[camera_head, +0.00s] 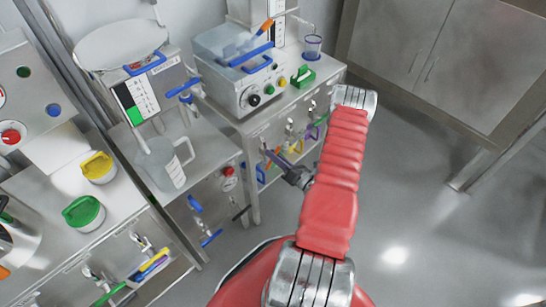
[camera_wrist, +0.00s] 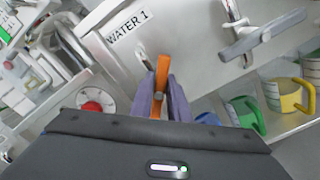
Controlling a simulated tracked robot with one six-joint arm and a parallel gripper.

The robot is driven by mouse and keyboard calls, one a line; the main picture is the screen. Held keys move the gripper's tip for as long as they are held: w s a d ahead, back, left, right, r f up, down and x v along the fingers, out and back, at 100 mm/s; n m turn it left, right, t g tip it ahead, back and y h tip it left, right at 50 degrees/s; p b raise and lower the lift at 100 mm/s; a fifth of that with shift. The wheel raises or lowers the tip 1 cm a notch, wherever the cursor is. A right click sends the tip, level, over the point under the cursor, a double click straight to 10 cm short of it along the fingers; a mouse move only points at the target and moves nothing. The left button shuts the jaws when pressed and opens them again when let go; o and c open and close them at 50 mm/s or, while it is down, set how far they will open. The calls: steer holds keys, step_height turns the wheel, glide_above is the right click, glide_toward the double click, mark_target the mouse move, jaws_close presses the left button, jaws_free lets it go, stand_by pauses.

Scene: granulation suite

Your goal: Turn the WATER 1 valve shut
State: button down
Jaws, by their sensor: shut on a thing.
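The WATER 1 valve has an orange lever handle (camera_wrist: 163,72), seen in the wrist view just below and right of the black WATER 1 label (camera_wrist: 127,27) on a pale metal panel. My gripper (camera_wrist: 161,98) is shut on this handle, with one grey-purple finger on each side of it. The handle's upper end sticks out past the fingers, and its lower part is hidden between them. In the head view my gripper (camera_head: 270,156) reaches the front of the steel cabinet, where the orange handle is too small and covered to make out.
A second valve with a grey lever (camera_wrist: 262,35) is to the right in the wrist view. A red knob gauge (camera_wrist: 95,102) is at the left. Green (camera_wrist: 245,113) and yellow-handled (camera_wrist: 290,97) mugs stand on a shelf at right. The floor (camera_head: 430,200) right of my arm is clear.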

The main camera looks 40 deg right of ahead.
steer(key=m, duration=0.5)
steer(key=shift+d+f+m, duration=0.25)
steer(key=shift+f+m, duration=0.2)
steer(key=shift+m, duration=0.95)
steer(key=shift+f+m, duration=0.1)
steer(key=shift+m, duration=1)
steer(key=c, duration=1.7)
jaws_free()
steer(key=s, duration=1.3)
steer(key=shift+s+d, duration=0.2)
steer(key=shift+s, duration=0.2)
